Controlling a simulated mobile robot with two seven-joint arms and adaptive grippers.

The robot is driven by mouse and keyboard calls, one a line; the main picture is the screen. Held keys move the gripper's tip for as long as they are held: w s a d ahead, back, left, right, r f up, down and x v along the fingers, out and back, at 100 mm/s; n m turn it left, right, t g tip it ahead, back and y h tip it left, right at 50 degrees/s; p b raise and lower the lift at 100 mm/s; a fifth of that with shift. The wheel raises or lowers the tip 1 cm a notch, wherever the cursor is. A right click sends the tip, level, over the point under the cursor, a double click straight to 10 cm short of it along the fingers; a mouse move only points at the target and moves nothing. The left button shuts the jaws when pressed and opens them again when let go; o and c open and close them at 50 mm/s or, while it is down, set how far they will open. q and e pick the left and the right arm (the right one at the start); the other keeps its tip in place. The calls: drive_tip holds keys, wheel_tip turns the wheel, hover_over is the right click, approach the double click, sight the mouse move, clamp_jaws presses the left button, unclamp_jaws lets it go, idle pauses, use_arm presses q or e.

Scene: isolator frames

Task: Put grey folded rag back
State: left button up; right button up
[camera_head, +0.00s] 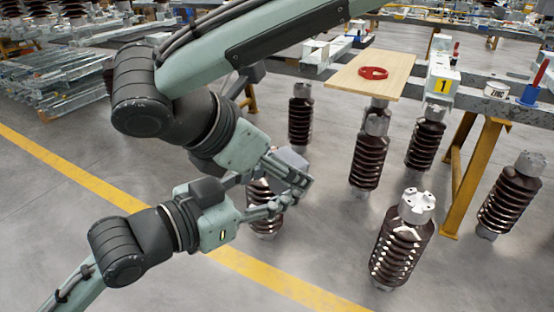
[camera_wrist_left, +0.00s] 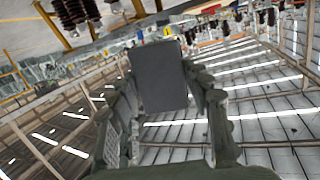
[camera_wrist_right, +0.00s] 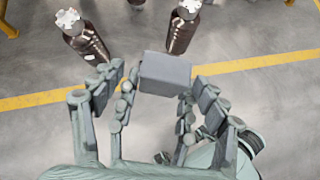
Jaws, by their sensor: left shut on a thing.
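The grey folded rag (camera_head: 291,157) is a small flat-sided grey block in the head view, partly hidden by fingers. My left gripper (camera_head: 268,207), on the lower arm, is shut on it. In the left wrist view the rag (camera_wrist_left: 160,76) is between my left fingers. My right gripper (camera_head: 290,178), on the upper arm, is close beside the left one at the rag. In the right wrist view the rag (camera_wrist_right: 165,74) is at my right gripper's fingertips (camera_wrist_right: 157,88). Those fingers are spread apart on either side, and contact is hard to tell.
Several dark ribbed insulators stand on the floor, one (camera_head: 402,240) to the right and one (camera_head: 265,205) behind the grippers. A bench frame (camera_head: 480,100) at the back right carries a wooden board (camera_head: 350,82) with a red ring (camera_head: 373,73). A yellow line (camera_head: 60,165) crosses the floor.

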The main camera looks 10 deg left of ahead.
drive_tip(key=c, duration=1.1)
use_arm(q)
drive_tip(key=o, duration=1)
drive_tip(key=shift+o, duration=0.9)
